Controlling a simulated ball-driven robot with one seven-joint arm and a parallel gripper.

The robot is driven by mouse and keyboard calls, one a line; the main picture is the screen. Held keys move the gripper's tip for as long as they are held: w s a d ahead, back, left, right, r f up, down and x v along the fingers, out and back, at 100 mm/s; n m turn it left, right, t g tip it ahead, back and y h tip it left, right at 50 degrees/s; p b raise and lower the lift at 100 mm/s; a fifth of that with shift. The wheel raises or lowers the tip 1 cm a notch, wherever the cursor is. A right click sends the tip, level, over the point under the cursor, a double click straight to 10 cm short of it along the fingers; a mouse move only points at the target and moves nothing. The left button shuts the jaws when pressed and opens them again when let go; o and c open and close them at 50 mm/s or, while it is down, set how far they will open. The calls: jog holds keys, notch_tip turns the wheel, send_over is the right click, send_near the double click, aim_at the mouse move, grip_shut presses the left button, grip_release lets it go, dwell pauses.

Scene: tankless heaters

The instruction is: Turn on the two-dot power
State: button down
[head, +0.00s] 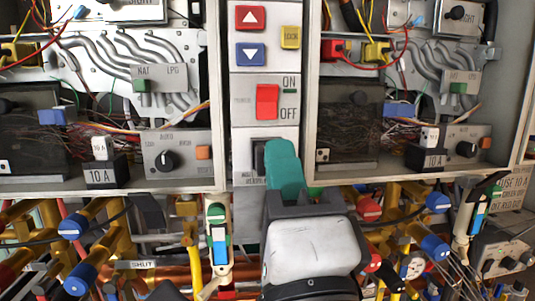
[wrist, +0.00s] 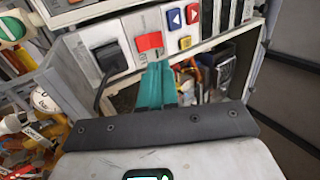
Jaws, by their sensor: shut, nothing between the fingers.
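A red rocker switch (head: 267,101) sits on the grey centre panel, beside the words ON (upper right) and OFF (lower right). I cannot tell which way it is tipped. In the wrist view the closed tips (wrist: 158,68) are close to the red switch (wrist: 149,42); contact cannot be told.
A red up button (head: 250,18), a blue down button (head: 250,54) and a yellow button (head: 290,37) are above the switch. Open heater boxes with wires and knobs (head: 166,160) flank the panel. Pipes and blue-handled valves (head: 75,228) crowd below.

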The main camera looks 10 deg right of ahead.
aim_at(266, 86)
jog(key=p+x, duration=0.4)
jog(key=x, duration=0.5)
jog(key=shift+r, duration=0.25)
jog(key=shift+w+r+p, duration=0.2)
jog(key=shift+w+p, duration=0.2)
jog(key=shift+w, duration=0.25)
jog(key=shift+r+g+p, duration=0.35)
jog(key=shift+g+p, duration=0.1)
jog(key=shift+g, duration=0.25)
jog(key=shift+r+g+p, duration=0.35)
jog(key=shift+g+p, duration=0.2)
jog(key=shift+g, duration=0.05)
jog(key=shift+w+r+g+p, duration=0.2)
jog(key=shift+r+g+p, duration=0.2)
jog(key=shift+g+p, duration=0.55)
jog(key=shift+f, duration=0.3)
jog(key=shift+b, duration=0.3)
